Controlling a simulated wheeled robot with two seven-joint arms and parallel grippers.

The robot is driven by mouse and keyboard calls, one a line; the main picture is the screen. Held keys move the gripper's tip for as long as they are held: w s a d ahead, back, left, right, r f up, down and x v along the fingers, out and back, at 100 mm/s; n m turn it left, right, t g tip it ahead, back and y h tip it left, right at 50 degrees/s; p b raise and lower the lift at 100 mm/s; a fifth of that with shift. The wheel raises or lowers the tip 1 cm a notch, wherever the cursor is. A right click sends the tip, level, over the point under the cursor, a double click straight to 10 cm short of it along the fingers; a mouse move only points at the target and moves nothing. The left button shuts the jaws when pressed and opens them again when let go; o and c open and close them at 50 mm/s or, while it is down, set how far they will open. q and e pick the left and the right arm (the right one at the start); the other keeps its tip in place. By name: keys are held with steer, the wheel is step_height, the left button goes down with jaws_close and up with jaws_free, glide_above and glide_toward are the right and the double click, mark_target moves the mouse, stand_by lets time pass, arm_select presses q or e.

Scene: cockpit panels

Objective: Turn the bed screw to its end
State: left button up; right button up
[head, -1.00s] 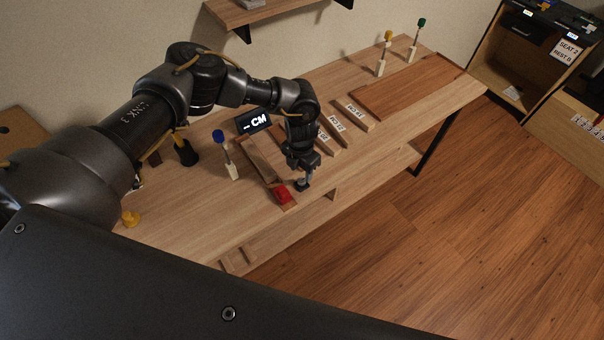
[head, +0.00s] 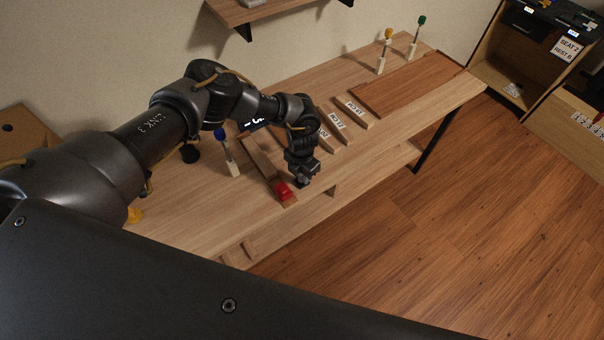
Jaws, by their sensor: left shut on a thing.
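The bed screw is not clearly visible; my left gripper (head: 302,180) covers the spot at the bench's front edge. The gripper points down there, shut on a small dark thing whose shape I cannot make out. Just left of it a red block (head: 284,191) sits at the near end of a narrow wooden bed (head: 262,160) on the bench. A dark display (head: 250,125) behind the bed is mostly hidden by my left arm. My right gripper is not in the picture.
Labelled wooden blocks (head: 359,111) lie right of the gripper on the bench (head: 190,225). A blue-knobbed lever (head: 228,155) stands left of the bed. Yellow (head: 387,45) and green (head: 418,35) knobbed levers stand at the back. A brown board (head: 410,85) lies at the right.

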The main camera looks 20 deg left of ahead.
arm_select(q)
steer(key=shift+n, duration=0.3)
steer(key=shift+f+n+b, duration=0.1)
steer(key=shift+n+b, duration=0.35)
steer(key=shift+n, duration=0.15)
steer(key=shift+n+b, duration=0.45)
steer(key=shift+n, duration=0.75)
steer(key=n, duration=0.4)
steer(key=shift+n, duration=0.3)
steer(key=n, duration=0.4)
steer(key=shift+n, duration=0.3)
steer(key=shift+n+p, duration=1)
steer(key=shift+n, duration=1.2)
